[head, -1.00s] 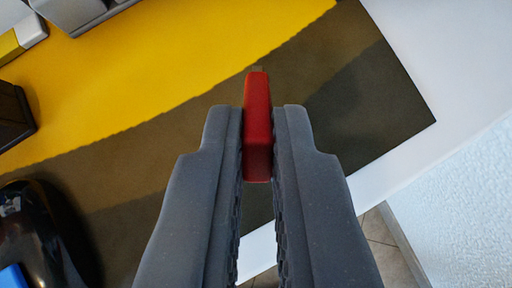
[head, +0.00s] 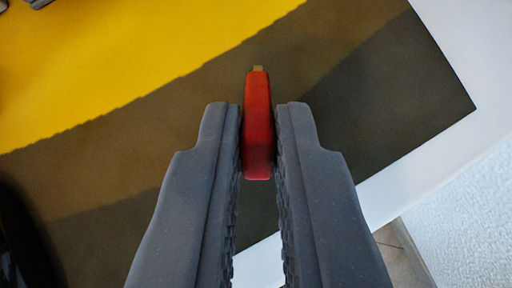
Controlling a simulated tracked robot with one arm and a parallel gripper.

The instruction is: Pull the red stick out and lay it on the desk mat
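The red stick (head: 258,125) with a small gold metal tip lies between the two grey fingers of my gripper (head: 258,112), its tip pointing up the picture. The fingers stand slightly apart, with thin gaps along the stick's sides. The stick is over the brown part of the desk mat (head: 150,160), which is yellow at the upper left. It appears low over or on the mat; the exact contact under it cannot be seen.
A dark glossy object (head: 22,235) is cut off at the left edge. A grey object (head: 40,3) shows at the top left. The white desk edge (head: 430,165) runs along the right, with floor (head: 395,258) beyond it. The mat around the stick is clear.

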